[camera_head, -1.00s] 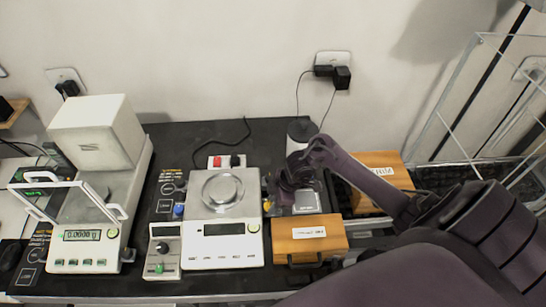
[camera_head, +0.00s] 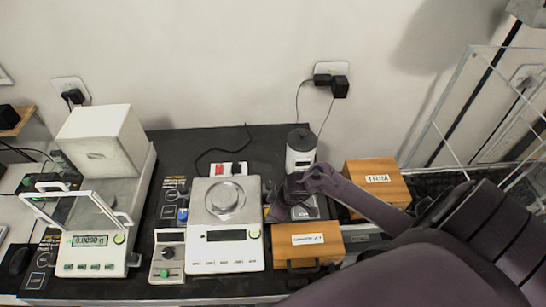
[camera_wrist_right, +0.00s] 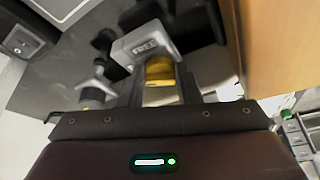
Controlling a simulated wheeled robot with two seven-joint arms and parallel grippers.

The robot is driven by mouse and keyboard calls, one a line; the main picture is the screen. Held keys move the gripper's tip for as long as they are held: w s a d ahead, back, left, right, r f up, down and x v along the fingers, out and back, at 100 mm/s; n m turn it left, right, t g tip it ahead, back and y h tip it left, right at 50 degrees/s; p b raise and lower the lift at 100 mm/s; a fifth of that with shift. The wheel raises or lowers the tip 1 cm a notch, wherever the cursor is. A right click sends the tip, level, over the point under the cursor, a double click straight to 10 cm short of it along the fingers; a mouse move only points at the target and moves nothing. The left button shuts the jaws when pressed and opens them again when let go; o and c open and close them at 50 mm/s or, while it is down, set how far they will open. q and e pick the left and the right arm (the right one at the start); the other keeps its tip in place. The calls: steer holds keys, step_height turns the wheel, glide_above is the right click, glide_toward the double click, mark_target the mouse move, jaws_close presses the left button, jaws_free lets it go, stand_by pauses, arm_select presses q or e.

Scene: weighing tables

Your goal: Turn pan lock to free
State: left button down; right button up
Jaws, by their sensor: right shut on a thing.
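The balance (camera_head: 224,258) stands mid-table with its round pan (camera_head: 225,198) on top. A yellow knob (camera_wrist_right: 159,70) shows in the right wrist view beside a grey block (camera_wrist_right: 146,44) labelled "FREE". My right gripper (camera_head: 277,210) is at the balance's right side, and its fingers are shut on the yellow knob. In the head view the gripper hides the knob and part of a grey plate (camera_head: 309,207). I cannot tell the knob's exact angle. My left gripper is not in view.
A wooden box (camera_head: 306,252) stands in front of my right gripper, and another wooden box (camera_head: 378,186) is to its right. A white cylinder (camera_head: 300,158) with a black lid is behind. A small control box (camera_head: 167,258) and a second balance (camera_head: 92,240) stand left.

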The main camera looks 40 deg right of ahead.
steer(key=shift+m, duration=0.6)
steer(key=o, duration=1)
steer(key=shift+s+a, duration=0.1)
